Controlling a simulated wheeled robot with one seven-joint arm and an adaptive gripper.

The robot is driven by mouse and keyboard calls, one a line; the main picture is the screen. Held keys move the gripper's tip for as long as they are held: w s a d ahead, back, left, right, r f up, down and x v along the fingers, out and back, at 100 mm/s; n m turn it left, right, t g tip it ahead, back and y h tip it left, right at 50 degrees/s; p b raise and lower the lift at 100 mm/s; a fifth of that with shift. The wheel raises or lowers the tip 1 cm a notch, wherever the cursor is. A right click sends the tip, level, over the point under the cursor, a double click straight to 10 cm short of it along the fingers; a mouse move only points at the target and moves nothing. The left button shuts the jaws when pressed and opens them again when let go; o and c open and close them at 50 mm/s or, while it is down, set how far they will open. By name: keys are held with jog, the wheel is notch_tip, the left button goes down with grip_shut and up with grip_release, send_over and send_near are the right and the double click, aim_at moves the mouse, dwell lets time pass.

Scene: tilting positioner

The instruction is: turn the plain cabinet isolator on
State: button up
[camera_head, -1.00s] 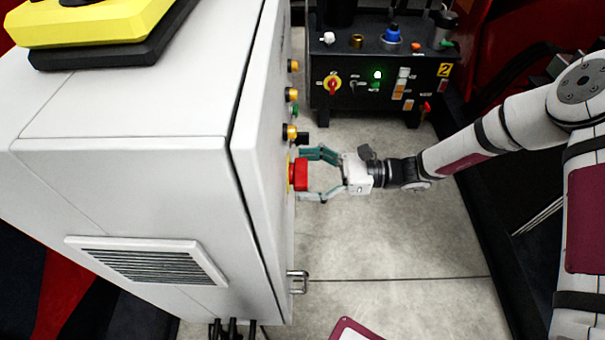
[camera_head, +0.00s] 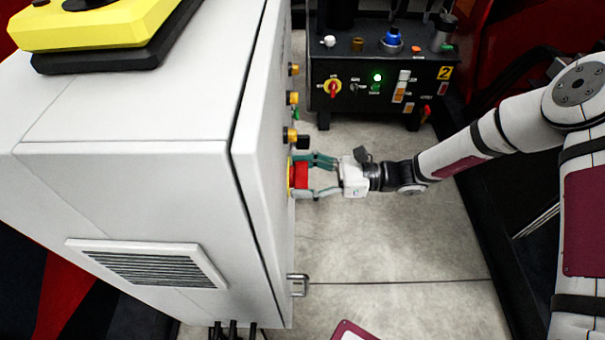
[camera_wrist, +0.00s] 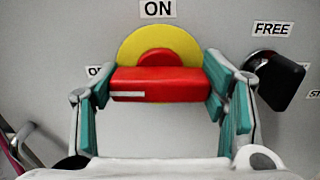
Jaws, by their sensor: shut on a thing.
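The plain cabinet (camera_head: 130,185) stands at the left, light grey, its door side facing my arm. Its isolator is a red handle (camera_wrist: 160,84) on a yellow round plate (camera_wrist: 135,48), below an ON label (camera_wrist: 157,8) in the wrist view. The handle's bar lies level there, with a white mark near its left end. The handle also shows in the head view (camera_head: 300,174), sticking out from the door. My gripper (camera_wrist: 160,95) is shut on the red handle, with a teal finger at each end of the bar. A label left of the plate is partly hidden by a finger.
A black knob (camera_wrist: 279,80) under a FREE label sits close to the right finger. Several yellow-ringed buttons (camera_head: 292,98) line the door. A door handle (camera_head: 298,284) sticks out nearer the front. A black control box (camera_head: 385,90) stands at the back; the floor between is clear.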

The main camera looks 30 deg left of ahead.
jog(key=shift+m, duration=0.3)
jog(key=m+p, duration=0.3)
jog(key=shift+m, duration=0.4)
jog(key=m+p, duration=0.1)
jog(key=m, duration=0.3)
jog(key=shift+w+m+p, duration=0.1)
jog(key=shift+m+p, duration=0.2)
jog(key=shift+p, duration=0.05)
jog(key=m, duration=0.4)
jog(key=shift+f+p, duration=0.1)
jog(key=shift+p, duration=0.3)
jog(key=shift+m, duration=2.2)
jog(key=shift+f+m, duration=0.1)
jog(key=shift+m, duration=0.2)
jog(key=o, duration=1.2)
jog(key=shift+c, duration=0.2)
